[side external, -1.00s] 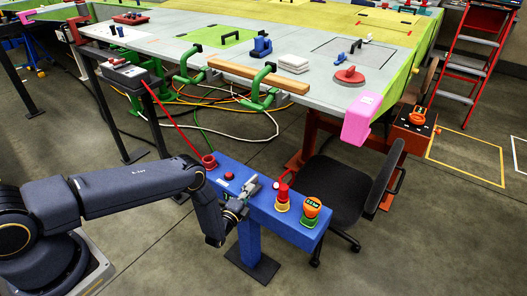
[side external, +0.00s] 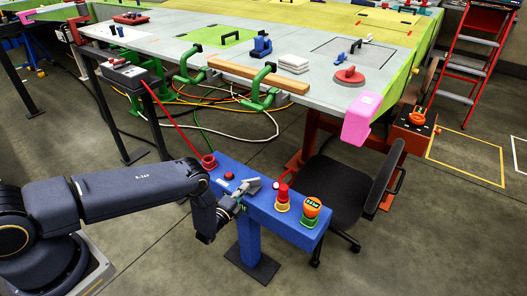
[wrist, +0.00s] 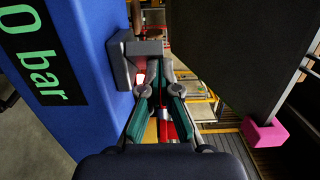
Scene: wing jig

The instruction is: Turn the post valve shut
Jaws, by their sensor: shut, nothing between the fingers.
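A blue post stand (side external: 266,204) carries a red fitting on a yellow base (side external: 282,199), with a short red bar at its top. A grey piece (side external: 252,186) sits on the post's top, left of that fitting; in the wrist view a grey block (wrist: 142,60) stands out from the blue face. I cannot tell for certain which part is the valve's handle. My gripper (side external: 240,203) is at the near edge of the post top, close to the grey piece. In the wrist view my gripper (wrist: 160,95) is shut and empty, just beside the grey block; contact is unclear.
An orange gauge (side external: 312,207) on a green base stands at the post's right end. A red button (side external: 229,176) and red socket (side external: 209,161) are at its left. A black chair (side external: 345,195) stands close on the right. A dark panel (wrist: 245,50) fills the wrist view's right side.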

